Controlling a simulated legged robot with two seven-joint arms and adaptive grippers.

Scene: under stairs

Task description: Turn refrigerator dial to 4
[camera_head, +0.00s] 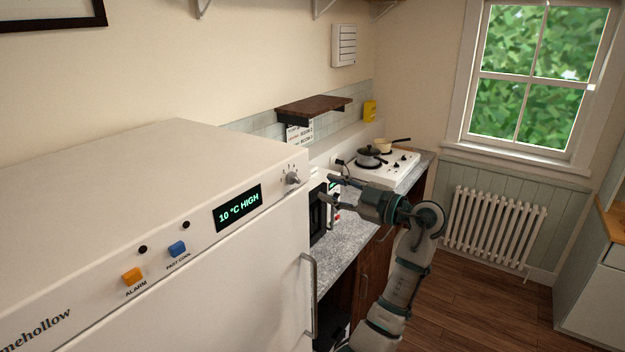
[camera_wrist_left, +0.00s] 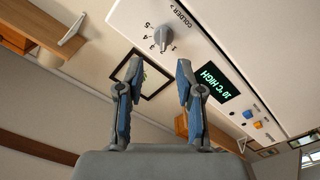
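The white refrigerator (camera_head: 170,190) fills the lower left of the head view. Its grey dial (camera_head: 292,178) sits at the right end of the sloping panel, beside a display (camera_head: 238,208) reading "10 °C HIGH". In the left wrist view the dial (camera_wrist_left: 163,39) appears upside down, ringed by small numbers and a "COLDER" label; I cannot surely tell its setting. My left gripper (camera_head: 326,189) is open and empty, to the right of the dial and apart from it. Its two spread fingers (camera_wrist_left: 158,64) show in the wrist view, with the dial beyond their tips. My right gripper is not in view.
An orange alarm button (camera_head: 132,276) and a blue fast cool button (camera_head: 177,249) are on the panel. The fridge handle (camera_head: 311,295) stands out below the dial. A microwave (camera_head: 317,212), a stove (camera_head: 385,167) with pans and a wooden shelf (camera_head: 313,104) lie beyond.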

